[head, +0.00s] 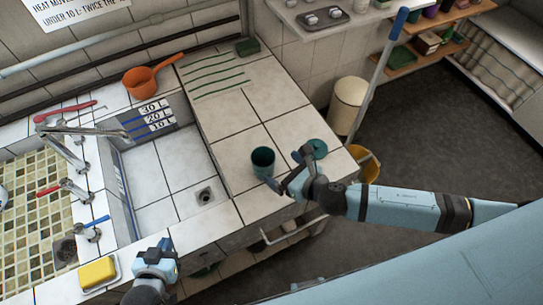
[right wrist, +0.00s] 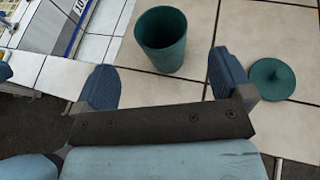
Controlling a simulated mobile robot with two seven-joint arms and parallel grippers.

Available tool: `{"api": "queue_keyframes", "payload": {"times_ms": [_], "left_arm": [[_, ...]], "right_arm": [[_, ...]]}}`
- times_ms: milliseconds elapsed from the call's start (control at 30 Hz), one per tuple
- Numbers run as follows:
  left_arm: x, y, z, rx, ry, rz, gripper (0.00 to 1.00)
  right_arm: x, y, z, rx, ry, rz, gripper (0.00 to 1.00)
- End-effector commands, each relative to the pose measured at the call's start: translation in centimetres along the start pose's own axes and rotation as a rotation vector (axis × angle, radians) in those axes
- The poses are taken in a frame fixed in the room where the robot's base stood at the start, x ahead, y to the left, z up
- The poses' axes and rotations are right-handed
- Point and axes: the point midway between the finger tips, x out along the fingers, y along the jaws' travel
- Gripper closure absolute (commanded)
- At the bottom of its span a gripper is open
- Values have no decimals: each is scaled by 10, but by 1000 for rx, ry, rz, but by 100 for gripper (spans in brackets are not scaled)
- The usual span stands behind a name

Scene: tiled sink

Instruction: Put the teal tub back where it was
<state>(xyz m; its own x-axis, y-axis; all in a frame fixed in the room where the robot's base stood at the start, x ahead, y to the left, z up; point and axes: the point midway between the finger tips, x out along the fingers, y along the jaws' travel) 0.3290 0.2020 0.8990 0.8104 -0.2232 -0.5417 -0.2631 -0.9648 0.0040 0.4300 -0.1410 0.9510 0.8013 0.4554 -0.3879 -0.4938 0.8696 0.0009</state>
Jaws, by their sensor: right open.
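The teal tub (head: 263,162) stands upright and open-topped on the tiled counter, right of the sink basin. In the right wrist view the tub (right wrist: 162,42) is beyond my open fingers, untouched.
A sink basin (head: 165,195) with a drain lies left of the tub. An orange dipper (head: 145,80) sits behind it. A yellow sponge (head: 98,272) rests at front left. A green block (head: 248,47) is at the back.

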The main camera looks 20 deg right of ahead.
Motion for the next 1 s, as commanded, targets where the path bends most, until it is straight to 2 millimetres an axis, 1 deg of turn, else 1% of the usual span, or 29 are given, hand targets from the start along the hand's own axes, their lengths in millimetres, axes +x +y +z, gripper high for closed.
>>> {"api": "queue_keyframes", "payload": {"times_ms": [33,133,267,367,467,500,567,600,667,700,767,800,867,900,1000], "left_arm": [[-4,0,-4,-1,-2,-2,100],[-5,0,-4,-2,-6,-2,100],[-7,1,-4,-4,-9,-2,100],[-7,1,-3,-5,-10,-2,100],[-7,2,-2,-6,-11,-2,100],[-7,2,-2,-6,-11,-2,100],[-7,2,-3,-7,-11,-1,100],[-7,2,-3,-7,-11,-1,100],[-7,2,-3,-7,-11,-1,100],[-7,2,-3,-7,-11,-1,100],[-7,2,-3,-7,-11,-1,100],[-7,2,-3,-7,-11,-1,100],[-7,2,-3,-7,-11,-1,100],[-7,2,-3,-7,-11,-1,100],[-7,2,-3,-7,-10,-1,100]], "right_arm": [[-11,0,2,-1,2,1,2],[-24,0,1,0,1,0,2],[-33,1,0,15,1,0,2],[-33,8,0,149,5,0,2],[-29,20,0,468,15,-8,2],[-28,25,0,644,19,-16,2],[-28,30,-2,939,24,-32,2],[-28,33,-4,1146,25,-48,2],[-30,33,-9,1454,18,-74,2],[-33,32,-13,1659,9,-96,2],[-38,29,-22,1962,-15,-131,2],[-43,27,-30,2158,-39,-156,2],[-52,21,-41,2429,-86,-194,2],[-58,18,-49,2592,-122,-216,2],[-74,9,-68,2919,-222,-263,2]]}}
